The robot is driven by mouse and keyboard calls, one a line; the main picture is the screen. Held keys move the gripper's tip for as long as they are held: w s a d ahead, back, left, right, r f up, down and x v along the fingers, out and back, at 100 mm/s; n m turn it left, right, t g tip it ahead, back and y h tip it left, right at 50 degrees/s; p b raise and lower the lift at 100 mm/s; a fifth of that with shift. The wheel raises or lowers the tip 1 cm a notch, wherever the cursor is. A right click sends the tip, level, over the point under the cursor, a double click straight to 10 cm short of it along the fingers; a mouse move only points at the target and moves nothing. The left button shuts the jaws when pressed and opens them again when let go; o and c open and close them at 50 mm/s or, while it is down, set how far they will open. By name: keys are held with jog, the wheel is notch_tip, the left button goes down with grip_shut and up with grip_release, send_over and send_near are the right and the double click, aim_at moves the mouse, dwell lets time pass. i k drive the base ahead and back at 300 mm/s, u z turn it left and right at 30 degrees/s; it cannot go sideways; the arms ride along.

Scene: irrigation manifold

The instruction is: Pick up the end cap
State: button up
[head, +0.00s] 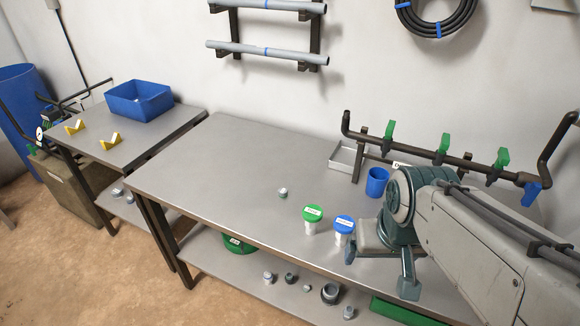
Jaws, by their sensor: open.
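A small round grey and white piece (283,192), which looks like the end cap, sits alone on the grey metal bench (215,160). My gripper (379,270) is at the bench's right front, with its two fingers apart and pointing down. Nothing shows between the fingers. It is to the right of the small piece and nearer the front edge, well apart from it. My arm covers the right part of the bench.
A green-lidded jar (312,220) and a blue-lidded jar (343,231) stand between the small piece and my gripper. A blue cup (377,182), a grey tray (346,157) and a pipe manifold (425,150) with green valves are behind. Several fittings lie on the lower shelf (255,284).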

aim_at(283, 191)
jog(key=u, duration=0.5)
jog(key=k, duration=0.6)
jog(key=u, duration=1)
jog(key=i, duration=0.85)
jog(key=z, duration=0.45)
jog(key=i, duration=0.65)
jog(key=z, duration=1)
jog(key=i, duration=0.25)
jog(key=z, duration=0.25)
